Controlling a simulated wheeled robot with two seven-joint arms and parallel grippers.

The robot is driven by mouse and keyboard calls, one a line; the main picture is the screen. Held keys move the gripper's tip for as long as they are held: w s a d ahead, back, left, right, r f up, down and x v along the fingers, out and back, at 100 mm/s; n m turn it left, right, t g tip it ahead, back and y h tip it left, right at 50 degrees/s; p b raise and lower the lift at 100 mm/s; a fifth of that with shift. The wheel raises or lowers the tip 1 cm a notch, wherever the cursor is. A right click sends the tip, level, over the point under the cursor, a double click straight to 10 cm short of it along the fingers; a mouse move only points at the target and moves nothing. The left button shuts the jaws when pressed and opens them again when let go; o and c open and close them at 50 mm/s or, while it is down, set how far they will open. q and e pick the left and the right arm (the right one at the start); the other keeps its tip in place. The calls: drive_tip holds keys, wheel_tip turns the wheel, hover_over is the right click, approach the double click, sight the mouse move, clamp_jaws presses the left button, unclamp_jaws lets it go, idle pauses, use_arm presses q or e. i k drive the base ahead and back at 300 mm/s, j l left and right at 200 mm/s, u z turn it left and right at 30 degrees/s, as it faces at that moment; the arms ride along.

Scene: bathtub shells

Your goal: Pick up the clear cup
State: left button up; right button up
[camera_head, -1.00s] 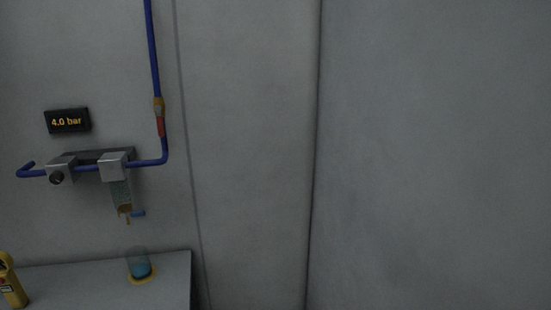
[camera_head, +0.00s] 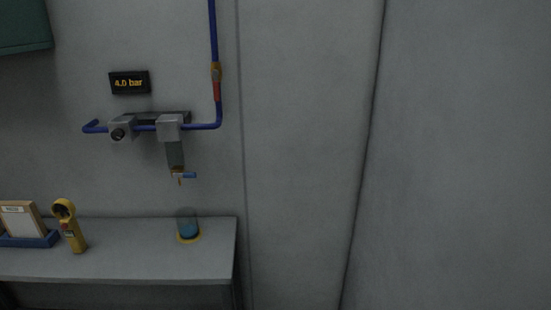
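The clear cup (camera_head: 187,225) stands upright near the right end of the grey bench (camera_head: 130,262). It looks bluish in its lower part, and a yellow ring (camera_head: 196,239) shows around its base. It is below the small tap (camera_head: 180,176) of the wall-mounted pipe unit and apart from it. Neither of my grippers is in view.
A yellow handheld device (camera_head: 70,228) and a blue tray (camera_head: 30,242) with a framed card (camera_head: 20,221) are on the bench at the left. Blue piping (camera_head: 214,40) and a "4.0 bar" display (camera_head: 129,83) are on the wall. The bench's right edge is near the cup.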

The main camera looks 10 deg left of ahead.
sight(187, 224)
drive_tip(key=i+j+u, duration=0.15)
drive_tip(key=i+j, duration=0.15)
drive_tip(key=i, duration=0.2)
drive_tip(key=i+j+u, duration=0.2)
drive_tip(key=i, duration=0.35)
